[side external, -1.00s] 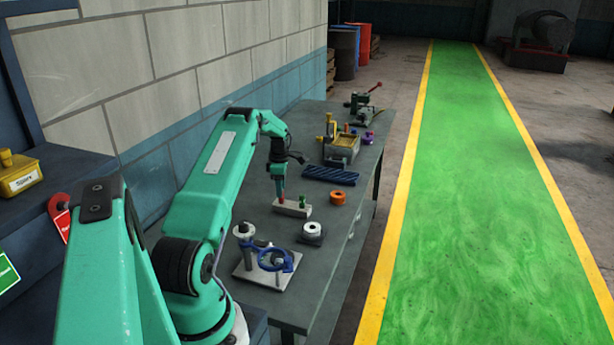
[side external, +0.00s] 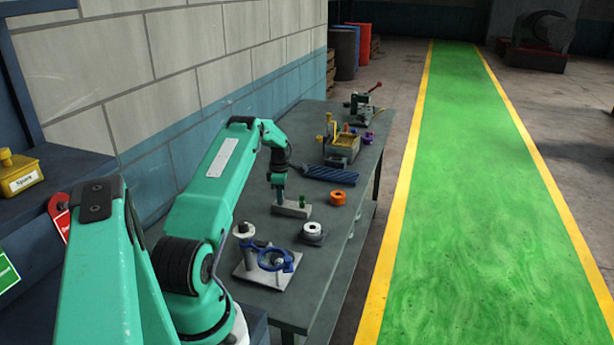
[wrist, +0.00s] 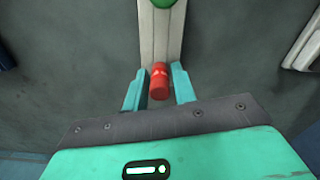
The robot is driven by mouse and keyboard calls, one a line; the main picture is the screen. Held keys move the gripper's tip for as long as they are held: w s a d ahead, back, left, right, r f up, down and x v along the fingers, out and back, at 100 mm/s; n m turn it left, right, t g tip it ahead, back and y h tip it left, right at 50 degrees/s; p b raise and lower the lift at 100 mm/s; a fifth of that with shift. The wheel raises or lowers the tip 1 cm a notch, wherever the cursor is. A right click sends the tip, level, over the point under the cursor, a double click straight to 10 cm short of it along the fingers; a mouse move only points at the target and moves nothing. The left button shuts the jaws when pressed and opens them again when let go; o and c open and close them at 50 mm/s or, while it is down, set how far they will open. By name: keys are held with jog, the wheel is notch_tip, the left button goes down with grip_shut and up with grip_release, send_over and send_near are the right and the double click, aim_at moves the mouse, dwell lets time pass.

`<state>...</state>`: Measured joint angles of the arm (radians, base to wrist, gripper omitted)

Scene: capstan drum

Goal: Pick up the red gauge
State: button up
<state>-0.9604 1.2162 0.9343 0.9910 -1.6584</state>
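The red gauge (wrist: 159,82) is a small red cylinder on a pale grey block (wrist: 158,38). In the wrist view it stands between the two teal fingers of my gripper (wrist: 159,88), with narrow gaps showing at its sides. My gripper looks open around it. In the side external view my gripper (side external: 280,203) is down at the left part of the block (side external: 296,211), and its fingers hide the red gauge there. A green piece (wrist: 163,3) is on the same block, farther along, and only partly in the wrist view.
An orange ring (side external: 338,198) and a grey piece with a white ring (side external: 312,231) lie right of the block. A blue clamp fixture (side external: 277,261) stands nearer. A dark blue ridged mat (side external: 330,175) and a yellow-grey box (side external: 342,151) are behind.

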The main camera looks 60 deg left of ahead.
grip_shut()
jog(key=shift+r, duration=0.1)
jog(key=shift+r, duration=0.45)
notch_tip(320, 180, up, 3)
jog(key=shift+r, duration=0.2)
jog(key=w+d+r, duration=0.4)
jog(key=d+r, duration=0.2)
jog(key=d, duration=0.4)
jog(key=shift+w+d+r, duration=0.25)
jog(key=shift+w+d, duration=0.1)
jog(key=shift+w, duration=0.05)
jog(key=s+d+f+m, duration=0.1)
jog(key=d+f, duration=0.1)
jog(key=d, duration=0.5)
jog(key=shift+s+d, duration=0.15)
jog(key=shift+d, duration=0.25)
